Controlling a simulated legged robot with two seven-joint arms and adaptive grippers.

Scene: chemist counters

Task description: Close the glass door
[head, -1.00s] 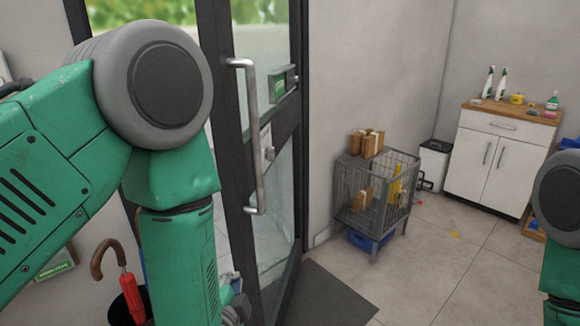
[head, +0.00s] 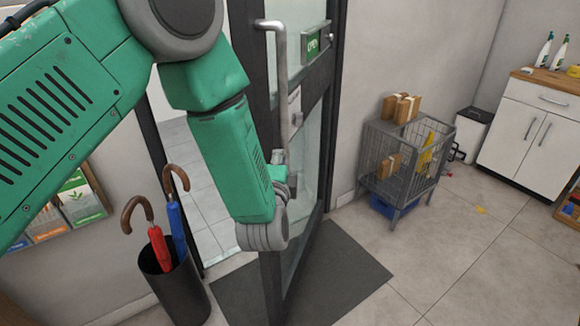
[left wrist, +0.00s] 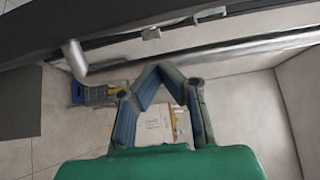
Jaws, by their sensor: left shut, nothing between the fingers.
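The glass door (head: 309,178) has a dark frame and stands open at an angle in the middle of the head view. Its long metal pull handle (head: 281,75) runs upright, and a green sign (head: 315,45) is on the glass. My left arm comes down in front of the door's near edge and hides part of its frame. In the left wrist view my left gripper (left wrist: 160,68) is shut and empty, its fingertips together. The bent handle end (left wrist: 76,60) shows left of the fingers, apart from them. My right gripper is not in view.
A wire cart (head: 405,165) with boxes stands right of the door, by the wall. A white cabinet (head: 525,135) is farther right. An umbrella stand (head: 172,290) is at the lower left. A dark mat (head: 345,275) lies under the door; the floor at lower right is clear.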

